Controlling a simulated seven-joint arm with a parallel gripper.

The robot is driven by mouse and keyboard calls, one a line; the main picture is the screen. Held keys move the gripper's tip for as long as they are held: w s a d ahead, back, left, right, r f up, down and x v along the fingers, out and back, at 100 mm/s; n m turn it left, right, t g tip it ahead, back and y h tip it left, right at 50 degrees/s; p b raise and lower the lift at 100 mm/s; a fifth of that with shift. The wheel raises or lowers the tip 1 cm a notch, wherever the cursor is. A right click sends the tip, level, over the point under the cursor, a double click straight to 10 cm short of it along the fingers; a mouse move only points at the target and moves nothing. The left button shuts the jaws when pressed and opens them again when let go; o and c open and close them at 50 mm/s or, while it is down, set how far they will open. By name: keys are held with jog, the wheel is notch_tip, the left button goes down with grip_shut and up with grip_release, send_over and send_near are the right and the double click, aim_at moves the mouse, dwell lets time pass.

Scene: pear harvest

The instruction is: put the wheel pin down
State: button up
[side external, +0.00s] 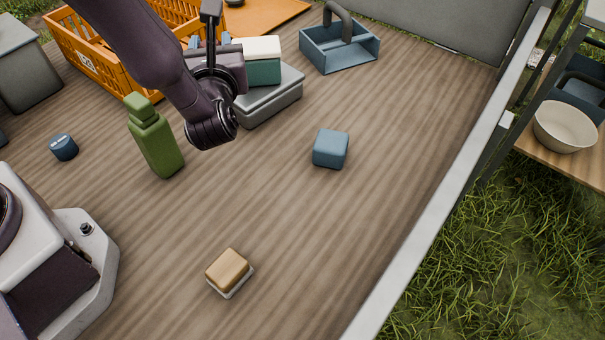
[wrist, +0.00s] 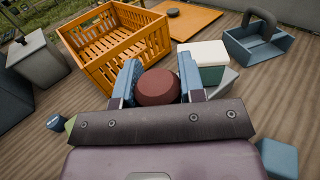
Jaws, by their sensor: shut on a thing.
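In the wrist view my gripper (wrist: 157,84) is shut on a dark red, rounded thing, apparently the wheel pin (wrist: 157,88), held between its two blue fingers. Only its blunt rounded end shows; the rest is hidden behind the gripper body. In the side view my gripper (side external: 209,41) is at the top, partly hidden by my arm, in front of the orange crate and beside the stacked boxes. A thin dark upright piece shows there between the fingers; I cannot tell whether it is part of the pin.
An orange crate (side external: 82,57) stands left of the gripper. A green bottle (side external: 155,140), grey case (side external: 272,97), white-topped green box (side external: 262,68) and blue caddy (side external: 341,57) surround it. A blue block (side external: 330,149) and tan block (side external: 229,270) lie nearer; the table between is clear.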

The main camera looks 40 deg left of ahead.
jog(key=s+f+n+g+y, duration=0.2)
jog(key=s+f+n+g, duration=0.2)
jog(key=s+n+g, duration=0.4)
jog(key=s+f+n+g+y, duration=0.1)
jog(key=s+f+n+g, duration=0.4)
jog(key=g, duration=0.6)
jog(key=s+d+n+g+h, duration=0.5)
jog(key=n+h, duration=0.3)
jog(key=h, duration=0.3)
jog(key=s+d+n+g+h, duration=0.3)
jog(key=s+n+g+h, duration=0.3)
jog(key=n+h, duration=0.4)
jog(key=w+d+r+n+t+h, duration=0.25)
jog(key=w+n+t+h, duration=0.25)
jog(key=n+t+h, duration=0.45)
jog(key=w+d+r+n+t+h, duration=0.25)
jog(key=w+n+t+h, duration=0.35)
jog(key=t, duration=0.7)
jog(key=shift+w+d+f+n+y, duration=0.15)
jog(key=shift+w+d+f+y, duration=0.3)
jog(key=shift+w+d+f, duration=1.45)
jog(key=shift+w+d+f+n+y, duration=0.15)
jog(key=shift+w+d+f+y, duration=0.3)
jog(key=shift+w+d+f, duration=1.5)
jog(key=shift+w+d+f+n+y, duration=0.15)
jog(key=shift+w+d+f+y, duration=0.3)
jog(key=shift+w+f, duration=1.65)
